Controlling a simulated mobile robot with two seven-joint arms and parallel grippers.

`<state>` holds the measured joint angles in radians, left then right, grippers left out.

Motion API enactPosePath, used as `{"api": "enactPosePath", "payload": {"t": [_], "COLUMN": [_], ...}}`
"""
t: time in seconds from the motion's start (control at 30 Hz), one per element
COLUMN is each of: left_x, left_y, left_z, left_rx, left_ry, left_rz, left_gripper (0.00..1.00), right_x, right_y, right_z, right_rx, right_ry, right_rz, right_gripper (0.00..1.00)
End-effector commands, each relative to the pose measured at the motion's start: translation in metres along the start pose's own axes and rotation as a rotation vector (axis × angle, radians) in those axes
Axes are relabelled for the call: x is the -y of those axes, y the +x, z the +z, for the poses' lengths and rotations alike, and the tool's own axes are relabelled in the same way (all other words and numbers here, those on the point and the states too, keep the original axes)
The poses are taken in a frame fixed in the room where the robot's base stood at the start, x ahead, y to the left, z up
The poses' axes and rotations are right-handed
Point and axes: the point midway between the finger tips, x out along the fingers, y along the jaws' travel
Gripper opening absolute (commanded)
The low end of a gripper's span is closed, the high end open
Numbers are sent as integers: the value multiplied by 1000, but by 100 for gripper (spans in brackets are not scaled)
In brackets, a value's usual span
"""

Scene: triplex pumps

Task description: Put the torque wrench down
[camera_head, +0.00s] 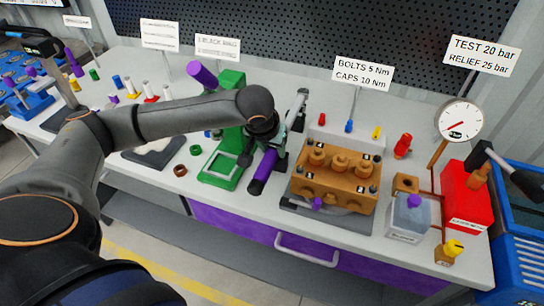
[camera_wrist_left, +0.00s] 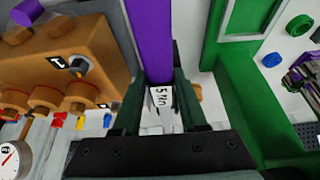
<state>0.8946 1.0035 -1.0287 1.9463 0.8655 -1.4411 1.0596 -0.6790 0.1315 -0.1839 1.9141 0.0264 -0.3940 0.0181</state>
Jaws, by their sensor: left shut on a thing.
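The torque wrench has a purple handle (camera_head: 263,172) and shows in the head view between the green press and the orange pump block. My left gripper (camera_head: 272,140) is shut on it, just above the handle. In the left wrist view the purple handle (camera_wrist_left: 151,40) runs up from between the two dark fingers (camera_wrist_left: 160,95), with a white "5 Nm" label at the grip. Whether the wrench touches the bench is hidden by the gripper and arm. My right gripper is not in view.
A green press (camera_head: 222,165) stands left of the wrench, and the orange pump block (camera_head: 335,175) is close on its right. A red box (camera_head: 466,195) and a gauge (camera_head: 460,120) stand further right.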

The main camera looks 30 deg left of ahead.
Motion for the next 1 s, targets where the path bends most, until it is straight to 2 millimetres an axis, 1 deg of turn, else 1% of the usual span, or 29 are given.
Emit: {"api": "enactPosePath", "payload": {"t": [0.03, 0.1, 0.23, 0.63, 0.67, 0.9, 1.0], "left_x": [4, 3, 3, 2, 2, 2, 3], "left_y": [7, 18, 31, 35, 36, 35, 35], "left_z": [-2, 3, 9, 11, 13, 13, 12], "left_rx": [-4, -2, -4, -4, 1, 0, 0], "left_ry": [-3, -1, -1, -1, -1, -1, -1], "left_rz": [-3, -2, -1, 1, -1, -1, -1], "left_gripper": [0, 0, 0, 0, 44, 71, 72], "right_x": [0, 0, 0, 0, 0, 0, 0], "right_y": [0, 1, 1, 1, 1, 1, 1], "right_z": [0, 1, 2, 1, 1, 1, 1], "right_rx": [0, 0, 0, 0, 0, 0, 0], "right_ry": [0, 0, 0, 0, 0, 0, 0], "right_rz": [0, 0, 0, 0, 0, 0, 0], "right_gripper": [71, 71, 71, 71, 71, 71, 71]}}
